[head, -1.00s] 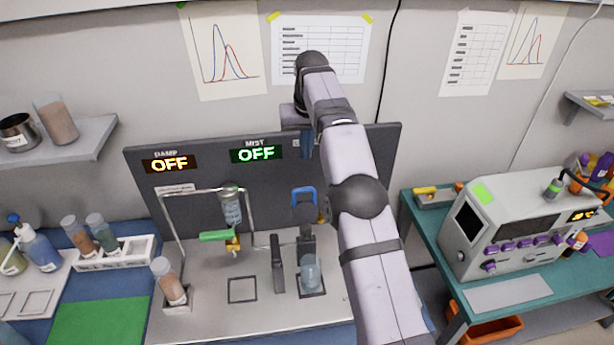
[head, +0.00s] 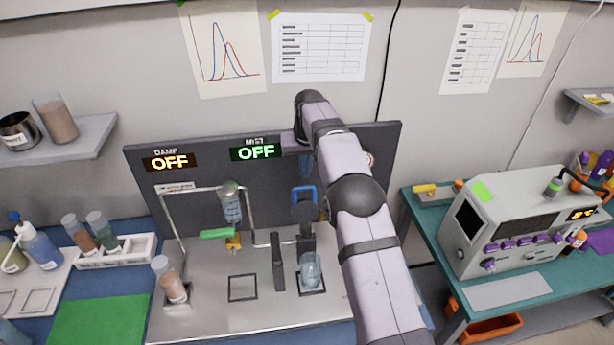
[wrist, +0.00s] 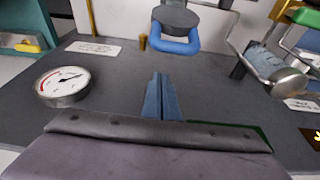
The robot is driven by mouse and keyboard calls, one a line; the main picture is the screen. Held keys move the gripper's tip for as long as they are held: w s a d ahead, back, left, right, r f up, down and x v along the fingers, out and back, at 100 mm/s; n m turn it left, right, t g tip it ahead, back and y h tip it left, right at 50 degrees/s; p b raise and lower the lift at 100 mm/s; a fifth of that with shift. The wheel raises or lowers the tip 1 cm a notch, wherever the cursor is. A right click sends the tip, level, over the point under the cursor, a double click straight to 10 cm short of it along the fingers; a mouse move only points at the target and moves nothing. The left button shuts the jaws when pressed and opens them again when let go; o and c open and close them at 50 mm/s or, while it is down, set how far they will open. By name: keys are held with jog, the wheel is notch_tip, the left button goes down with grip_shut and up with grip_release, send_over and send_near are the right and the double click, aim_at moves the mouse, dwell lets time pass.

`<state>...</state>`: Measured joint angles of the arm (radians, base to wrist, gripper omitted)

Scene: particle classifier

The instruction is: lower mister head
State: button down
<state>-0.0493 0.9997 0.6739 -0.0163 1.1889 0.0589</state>
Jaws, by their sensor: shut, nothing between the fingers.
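The mister head (head: 304,211) is a dark round piece with a blue loop handle (head: 304,192), on a dark post above a clear beaker (head: 311,270). In the wrist view the handle (wrist: 176,43) is ahead of my fingers, beside the dark disc (wrist: 178,18). My gripper (head: 306,168) has blue fingers that are shut and empty. They point down in front of the dark panel, a little above the blue handle and apart from it. The fingers (wrist: 160,90) also show pressed together in the wrist view.
The dark back panel (head: 280,165) carries displays reading DAMP OFF and MIST OFF. A metal frame with a hanging tube (head: 231,203) and a green lever (head: 217,234) stands to the left. A dark upright lever (head: 278,262) is beside the beaker. A gauge (wrist: 62,86) is on the panel.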

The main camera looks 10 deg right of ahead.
jog(key=shift+s+r, duration=0.1)
jog(key=shift+s, duration=1.65)
jog(key=shift+s+b, duration=0.25)
jog(key=shift+b, duration=0.7)
jog(key=shift+s+t+b, duration=0.15)
jog(key=shift+t+b, duration=0.15)
jog(key=shift+b, duration=0.15)
jog(key=shift+s+b, duration=0.15)
jog(key=shift+b, duration=0.25)
